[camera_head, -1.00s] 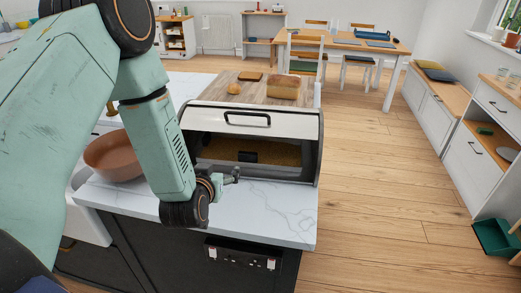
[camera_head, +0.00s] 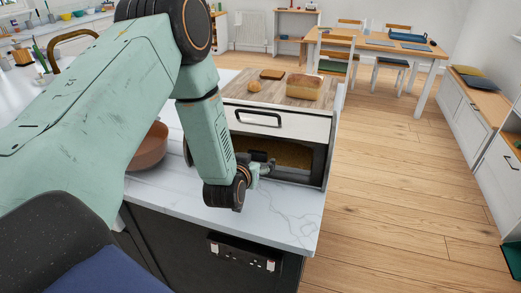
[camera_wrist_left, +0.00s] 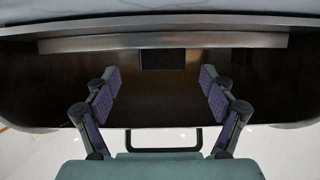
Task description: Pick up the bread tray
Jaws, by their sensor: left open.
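A bread box (camera_head: 308,124) with its front open stands on the counter. Inside it lies the bread tray, seen in the head view as a golden-brown surface (camera_head: 292,151). In the left wrist view, the tray's pale front edge (camera_wrist_left: 90,44) runs across the top, with a dark block like a handle (camera_wrist_left: 162,60) at its middle. My left gripper (camera_head: 264,168) is at the box's opening and also shows in the left wrist view (camera_wrist_left: 160,88). Its fingers are spread and hold nothing; the dark block lies ahead between them. My right gripper is out of view.
The box has a black lid handle (camera_head: 258,117). A brown bowl (camera_head: 150,148) stands left of the box. The marble counter (camera_head: 280,222) is clear in front. Open floor (camera_head: 390,190) lies to the right.

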